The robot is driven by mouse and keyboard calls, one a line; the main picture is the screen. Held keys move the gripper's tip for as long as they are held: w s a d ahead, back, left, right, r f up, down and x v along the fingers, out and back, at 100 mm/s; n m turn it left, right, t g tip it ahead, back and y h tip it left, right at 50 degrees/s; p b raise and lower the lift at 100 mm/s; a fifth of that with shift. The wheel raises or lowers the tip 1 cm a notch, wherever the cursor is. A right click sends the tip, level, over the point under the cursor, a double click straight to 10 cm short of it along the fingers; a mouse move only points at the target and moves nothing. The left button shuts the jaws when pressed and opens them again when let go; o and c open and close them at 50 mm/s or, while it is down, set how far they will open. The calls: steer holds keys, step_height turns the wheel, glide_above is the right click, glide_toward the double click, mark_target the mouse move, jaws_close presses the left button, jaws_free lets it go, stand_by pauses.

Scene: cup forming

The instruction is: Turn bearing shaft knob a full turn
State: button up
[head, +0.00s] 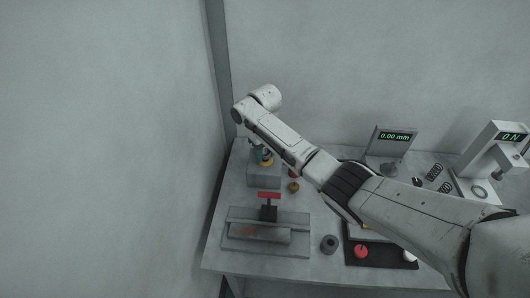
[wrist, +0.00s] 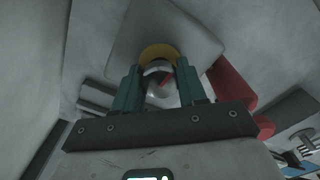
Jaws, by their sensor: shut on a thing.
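My arm and fingers hide most of the knob there.
A fixture with a red handle (head: 268,195) stands in front of the block. A brass-coloured round piece (head: 293,187) is close on the right. A dark grey cylinder (head: 329,243) and a black tray (head: 350,256) are further forward. A display panel (head: 392,142) stands behind, right.

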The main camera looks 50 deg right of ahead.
mark_target(265, 151)
steer(key=shift+w+d+r, duration=0.15)
steer(key=shift+w+r, duration=0.05)
steer(key=o, duration=1.1)
steer(key=shift+f, duration=0.15)
steer(key=shift+c, duration=0.2)
step_height(265, 151, up, 11)
steer(key=b, duration=0.1)
steer(key=shift+b, duration=0.3)
steer(key=shift+f, duration=0.1)
